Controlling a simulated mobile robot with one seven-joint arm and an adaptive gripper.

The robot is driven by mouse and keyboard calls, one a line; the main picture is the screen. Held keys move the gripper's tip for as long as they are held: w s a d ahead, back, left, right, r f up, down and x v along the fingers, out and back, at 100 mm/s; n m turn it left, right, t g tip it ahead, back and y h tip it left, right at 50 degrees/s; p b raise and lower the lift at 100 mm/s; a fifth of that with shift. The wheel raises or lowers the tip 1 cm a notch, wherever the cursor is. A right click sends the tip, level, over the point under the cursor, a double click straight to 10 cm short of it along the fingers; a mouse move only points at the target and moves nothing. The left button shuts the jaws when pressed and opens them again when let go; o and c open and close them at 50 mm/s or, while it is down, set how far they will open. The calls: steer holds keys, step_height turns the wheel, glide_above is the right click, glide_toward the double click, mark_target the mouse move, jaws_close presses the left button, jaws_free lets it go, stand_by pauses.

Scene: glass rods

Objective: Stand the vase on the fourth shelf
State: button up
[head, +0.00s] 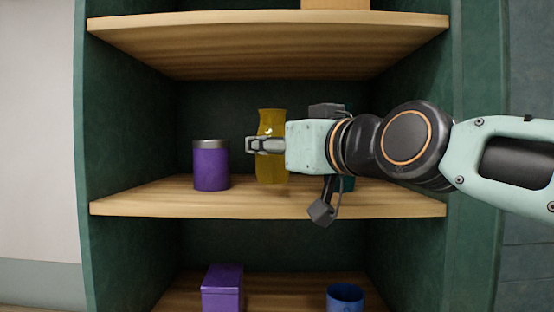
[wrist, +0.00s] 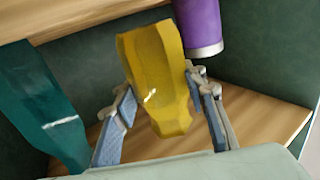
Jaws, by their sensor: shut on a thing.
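The yellow, faceted vase (head: 272,168) is upright over the middle shelf in view (head: 140,194). It also shows in the wrist view (wrist: 157,80) between the two fingers. My gripper (head: 262,145) reaches in from the right and is shut on the vase around its middle. The vase's base looks close to the shelf board; I cannot tell whether it touches. The fingers hide part of the vase's middle in the head view.
A purple canister (head: 211,168) with a grey lid stands left of the vase. A teal object (wrist: 42,110) stands on the other side, mostly hidden behind my arm in the head view. The shelf below holds a purple box (head: 222,290) and a blue cup (head: 345,297). A board (head: 260,40) runs above.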

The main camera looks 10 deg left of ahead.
steer(key=shift+f, duration=0.95)
steer(key=shift+f+b, duration=0.2)
steer(key=shift+b, duration=0.1)
steer(key=o, duration=1.3)
steer(key=shift+o, duration=0.2)
steer(key=shift+r+p, duration=0.2)
steer(key=shift+p, duration=0.1)
steer(key=v, duration=1.2)
steer(key=shift+b, duration=0.35)
steer(key=shift+s, duration=0.2)
